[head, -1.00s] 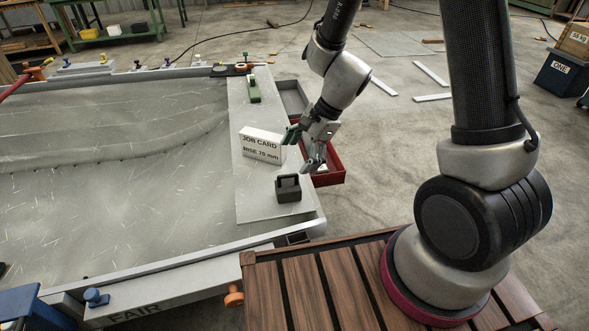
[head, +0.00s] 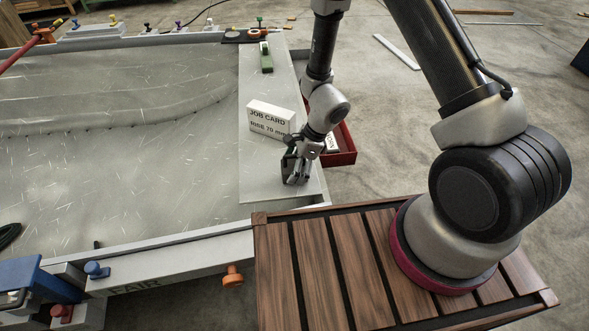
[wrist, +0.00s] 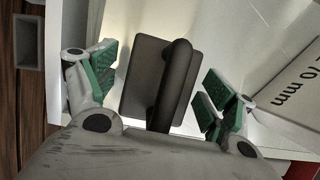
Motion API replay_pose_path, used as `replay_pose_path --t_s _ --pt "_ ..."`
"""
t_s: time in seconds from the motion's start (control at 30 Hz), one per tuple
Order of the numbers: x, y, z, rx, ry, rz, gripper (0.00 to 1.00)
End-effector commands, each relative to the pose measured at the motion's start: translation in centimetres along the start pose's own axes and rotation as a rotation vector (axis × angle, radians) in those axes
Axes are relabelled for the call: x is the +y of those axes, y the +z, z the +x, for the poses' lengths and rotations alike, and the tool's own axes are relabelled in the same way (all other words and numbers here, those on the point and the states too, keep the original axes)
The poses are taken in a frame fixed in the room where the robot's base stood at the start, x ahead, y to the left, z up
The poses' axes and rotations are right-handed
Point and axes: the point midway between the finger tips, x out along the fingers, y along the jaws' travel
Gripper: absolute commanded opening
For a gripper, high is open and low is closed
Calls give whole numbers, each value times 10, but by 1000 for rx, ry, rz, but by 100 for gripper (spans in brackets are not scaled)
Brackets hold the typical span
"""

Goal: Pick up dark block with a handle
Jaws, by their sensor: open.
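The dark block with a handle (wrist: 148,78) shows in the wrist view, on the pale plate (wrist: 226,30), with its rounded handle bar facing the camera. My gripper (wrist: 158,92) is open, with one green-padded finger on each side of the block. Gaps show between the pads and the block, so nothing is gripped.
The white job card block (head: 271,117) stands close behind my gripper and shows at the right in the wrist view (wrist: 290,88). A green tool (head: 266,58) lies farther back on the plate. A red tray (head: 343,155) sits right of the plate's edge. The large grey panel (head: 120,150) lies left.

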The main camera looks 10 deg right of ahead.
Motion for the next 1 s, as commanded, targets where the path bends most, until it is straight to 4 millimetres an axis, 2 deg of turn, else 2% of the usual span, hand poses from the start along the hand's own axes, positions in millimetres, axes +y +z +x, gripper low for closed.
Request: replay_pose_path --t_s 0.2,0.6,0.67,1.0 --pt "0 0 0 0 -1 -1 82" --pt "0 0 0 -1 -1 -1 9" --pt "0 0 0 -1 -1 -1 0" --pt "-1 2 -2 -3 -2 -2 0"
